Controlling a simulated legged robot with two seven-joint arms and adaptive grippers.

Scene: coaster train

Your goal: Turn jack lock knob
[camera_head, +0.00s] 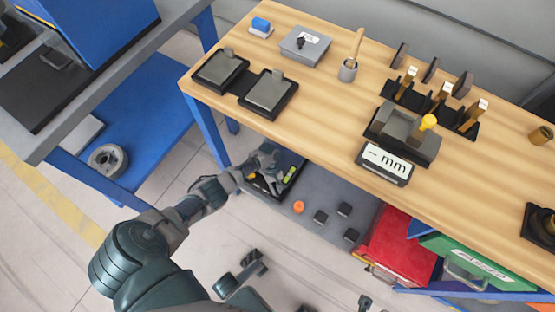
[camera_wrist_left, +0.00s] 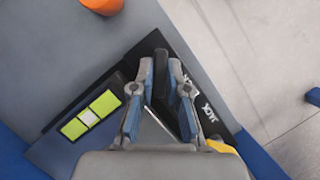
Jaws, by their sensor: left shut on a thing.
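My left gripper (camera_head: 268,165) reaches below the table's front edge to a dark panel (camera_head: 291,158) on the grey lower shelf. In the left wrist view this panel (camera_wrist_left: 212,108) carries white lettering that reads in part "LOCK" and "JACK". The fingers of the left gripper (camera_wrist_left: 160,85) are shut on a dark upright piece, the jack lock knob (camera_wrist_left: 161,75), which stands between the two fingertips.
A green level vial (camera_wrist_left: 92,115) sits beside the gripper on the panel. An orange round piece (camera_head: 299,207) and several dark blocks (camera_head: 345,209) lie on the shelf. The wooden tabletop (camera_head: 320,120) overhangs above. A red box (camera_head: 398,245) stands to the right.

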